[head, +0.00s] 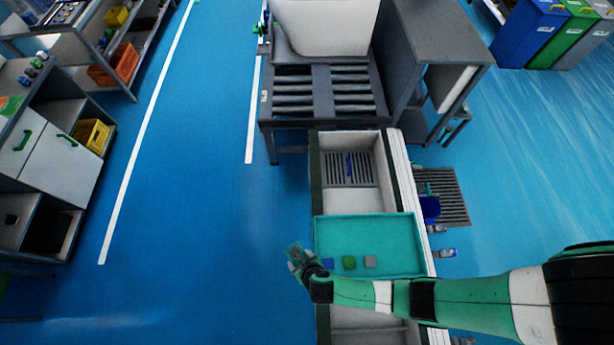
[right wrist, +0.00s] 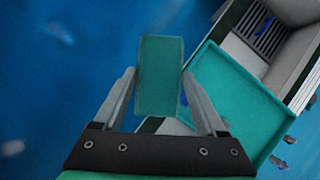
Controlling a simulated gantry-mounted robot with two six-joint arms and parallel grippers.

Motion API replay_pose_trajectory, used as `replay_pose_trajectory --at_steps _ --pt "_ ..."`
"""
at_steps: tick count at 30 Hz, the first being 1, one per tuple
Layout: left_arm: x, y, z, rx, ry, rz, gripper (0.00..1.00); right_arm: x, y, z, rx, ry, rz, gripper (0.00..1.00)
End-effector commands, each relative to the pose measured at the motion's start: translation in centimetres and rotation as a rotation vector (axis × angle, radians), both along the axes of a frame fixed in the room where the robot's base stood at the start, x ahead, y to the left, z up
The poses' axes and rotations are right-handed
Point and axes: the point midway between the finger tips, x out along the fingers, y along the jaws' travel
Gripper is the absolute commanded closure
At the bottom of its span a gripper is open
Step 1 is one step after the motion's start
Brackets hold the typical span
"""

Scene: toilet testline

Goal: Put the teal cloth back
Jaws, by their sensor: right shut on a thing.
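The teal cloth (right wrist: 160,62) is a flat rectangular block, upright between the fingers of my right gripper (right wrist: 160,85) in the right wrist view. My right gripper is shut on it. In the head view my right gripper (head: 297,254) is just left of the teal tray (head: 365,228), seen against the blue floor; the cloth is hard to make out there. The tray lies across the trough and also shows in the right wrist view (right wrist: 232,95). In it, near its front edge, are a blue cloth (head: 328,263), a green cloth (head: 349,262) and a grey cloth (head: 370,262). My left gripper is out of view.
The long trough (head: 400,180) has a drain grate (head: 350,168) behind the tray. Behind it stands a slatted dark bench (head: 318,92) with a white fixture (head: 325,25). Shelves and a cabinet (head: 60,165) stand left. The blue floor (head: 200,180) between is clear.

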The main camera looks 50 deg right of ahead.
Motion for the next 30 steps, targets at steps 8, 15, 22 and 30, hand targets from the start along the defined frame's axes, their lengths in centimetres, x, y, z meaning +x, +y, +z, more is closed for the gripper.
replay_pose_trajectory --at_steps 8,15,22,30 --pt "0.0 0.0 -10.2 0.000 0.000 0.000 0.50 -7.5 -8.9 -12.3 -0.007 -0.004 -0.352 0.78" --pt "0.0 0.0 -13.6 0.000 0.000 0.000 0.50 -11.9 -12.7 -16.1 -0.009 -0.015 -0.535 0.78" --pt "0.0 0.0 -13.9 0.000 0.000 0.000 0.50 -12.3 -13.1 -16.3 -0.008 -0.018 -0.562 0.78" --pt "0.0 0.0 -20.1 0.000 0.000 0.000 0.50 -8.5 -16.5 -19.7 -0.005 -0.024 -0.575 0.78"
